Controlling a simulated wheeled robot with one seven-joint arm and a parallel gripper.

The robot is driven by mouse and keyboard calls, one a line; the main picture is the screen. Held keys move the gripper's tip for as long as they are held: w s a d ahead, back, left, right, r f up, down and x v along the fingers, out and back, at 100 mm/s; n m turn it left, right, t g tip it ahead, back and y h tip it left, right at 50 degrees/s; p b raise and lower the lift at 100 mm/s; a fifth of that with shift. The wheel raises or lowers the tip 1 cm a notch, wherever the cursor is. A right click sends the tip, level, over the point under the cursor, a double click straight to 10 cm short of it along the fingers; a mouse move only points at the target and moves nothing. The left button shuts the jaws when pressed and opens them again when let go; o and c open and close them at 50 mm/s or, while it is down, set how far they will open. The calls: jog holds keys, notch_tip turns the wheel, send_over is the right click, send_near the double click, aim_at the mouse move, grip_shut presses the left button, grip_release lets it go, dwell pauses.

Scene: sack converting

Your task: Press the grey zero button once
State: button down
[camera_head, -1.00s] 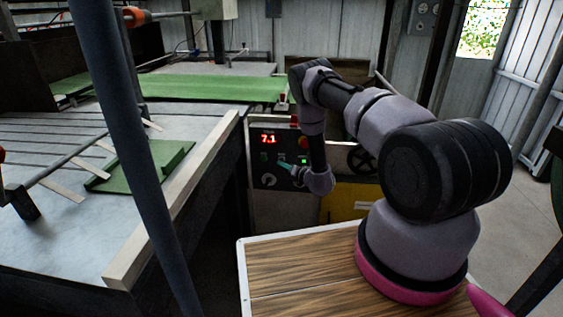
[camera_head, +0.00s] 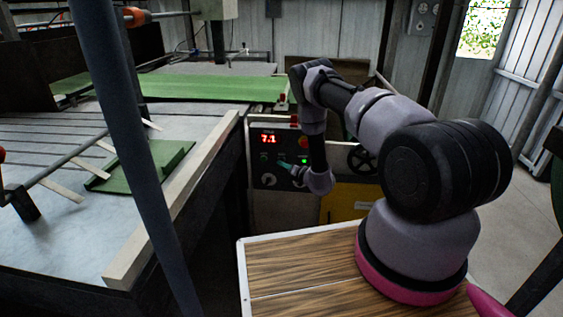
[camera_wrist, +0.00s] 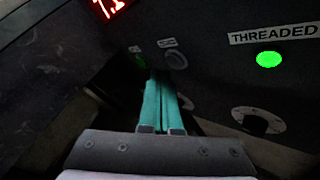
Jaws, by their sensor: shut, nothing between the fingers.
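The dark control panel (camera_head: 258,165) carries a red display (camera_head: 268,139) reading 7.1. The display also shows, partly cut off, in the wrist view (camera_wrist: 112,7). A round grey button (camera_wrist: 176,59) sits under a small pale label in the wrist view, with a dim green button (camera_wrist: 140,61) to its left. My gripper (camera_wrist: 161,74) has its teal fingers shut together and empty. Its tips appear just below and left of the grey button. Whether they touch the panel cannot be told. In the head view my gripper (camera_head: 286,166) is in front of the panel and hides part of it.
A lit green lamp (camera_wrist: 269,59) under a THREADED label and a round knob (camera_wrist: 258,121) lie to the right in the wrist view. A red button (camera_head: 304,143) is at the panel's upper right. The machine table's pale rail (camera_head: 180,205) runs left of the panel.

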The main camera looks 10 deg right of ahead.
jog(key=shift+w+d, duration=0.1)
jog(key=shift+w, duration=0.25)
jog(key=shift+w+d, duration=0.15)
jog(key=shift+w, duration=0.2)
dwell(0.8)
jog(key=shift+s, duration=0.1)
jog(key=shift+s+a, duration=0.25)
jog(key=shift+s, duration=0.45)
jog(key=shift+s+a, duration=0.25)
jog(key=shift+s, duration=0.55)
jog(key=shift+s+a, duration=0.3)
jog(key=shift+s, duration=0.5)
jog(key=shift+s+a, duration=0.25)
jog(key=shift+s, duration=0.55)
jog(key=shift+r, duration=0.1)
